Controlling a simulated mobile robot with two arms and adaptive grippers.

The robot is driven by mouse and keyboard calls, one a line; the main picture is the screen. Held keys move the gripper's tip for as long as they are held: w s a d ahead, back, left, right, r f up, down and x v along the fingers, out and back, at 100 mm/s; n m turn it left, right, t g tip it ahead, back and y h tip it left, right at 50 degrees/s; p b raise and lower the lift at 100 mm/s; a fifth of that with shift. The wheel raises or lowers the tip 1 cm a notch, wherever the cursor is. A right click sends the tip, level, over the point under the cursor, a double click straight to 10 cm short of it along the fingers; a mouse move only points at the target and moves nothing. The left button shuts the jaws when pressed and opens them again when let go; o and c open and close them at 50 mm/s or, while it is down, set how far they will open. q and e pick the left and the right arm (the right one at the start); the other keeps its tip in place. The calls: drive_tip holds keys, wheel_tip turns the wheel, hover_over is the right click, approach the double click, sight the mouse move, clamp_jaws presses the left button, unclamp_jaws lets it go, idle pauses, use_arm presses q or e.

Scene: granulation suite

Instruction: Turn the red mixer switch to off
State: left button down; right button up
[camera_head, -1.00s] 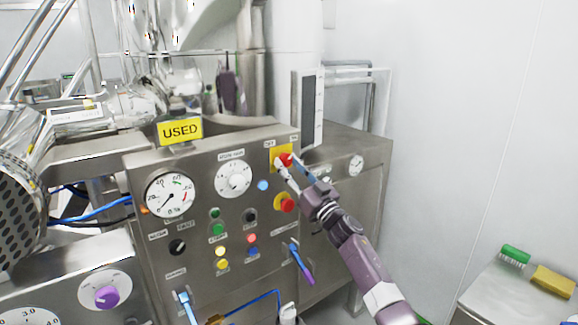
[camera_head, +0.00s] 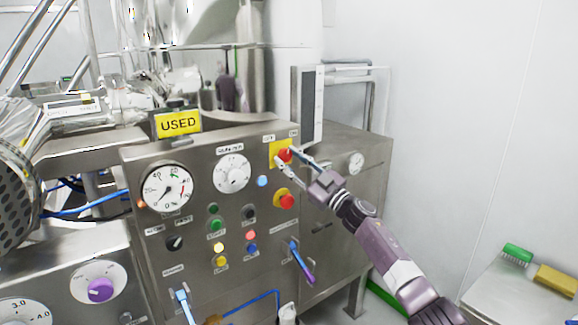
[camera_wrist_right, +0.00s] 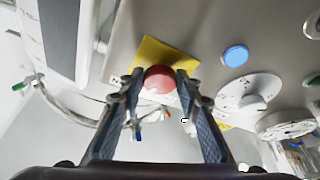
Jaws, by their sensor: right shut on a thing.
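The red mixer switch (camera_head: 285,155) sits on a yellow square plate (camera_head: 275,147) at the upper right of the steel control panel. Small labels stand above the plate, and I cannot read for sure which way the switch points. My right gripper (camera_head: 285,161) reaches in from the lower right with its two fingers on either side of the red knob. In the right wrist view the rounded red knob (camera_wrist_right: 159,79) sits between my right gripper's fingertips (camera_wrist_right: 159,84), against the yellow plate. My left gripper is not in view.
A red emergency-type button (camera_head: 287,201) on yellow sits just below. A side table (camera_head: 490,295) holds brushes at the right.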

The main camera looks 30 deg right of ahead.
drive_tip(key=n+y, duration=0.1)
drive_tip(key=n, duration=0.1)
drive_tip(key=n+g+y+b, duration=0.1)
drive_tip(key=n, duration=0.2)
drive_tip(key=shift+d+r, duration=0.1)
drive_tip(key=shift+d, duration=0.1)
drive_tip(key=n, duration=0.1)
drive_tip(key=n+g, duration=0.1)
drive_tip(key=n, duration=0.1)
drive_tip(key=shift+r+g+y, duration=0.15)
drive_tip(key=shift+g+y, duration=0.15)
drive_tip(key=n+g+p, duration=0.1)
drive_tip(key=n, duration=0.3)
drive_tip(key=shift+r+y, duration=0.15)
drive_tip(key=shift+y, duration=0.15)
drive_tip(key=shift+n+g+p, duration=0.45)
drive_tip(key=shift+n+g, duration=0.45)
drive_tip(key=shift+n, duration=0.5)
drive_tip(key=o, duration=1.2)
drive_tip(key=shift+c, duration=0.2)
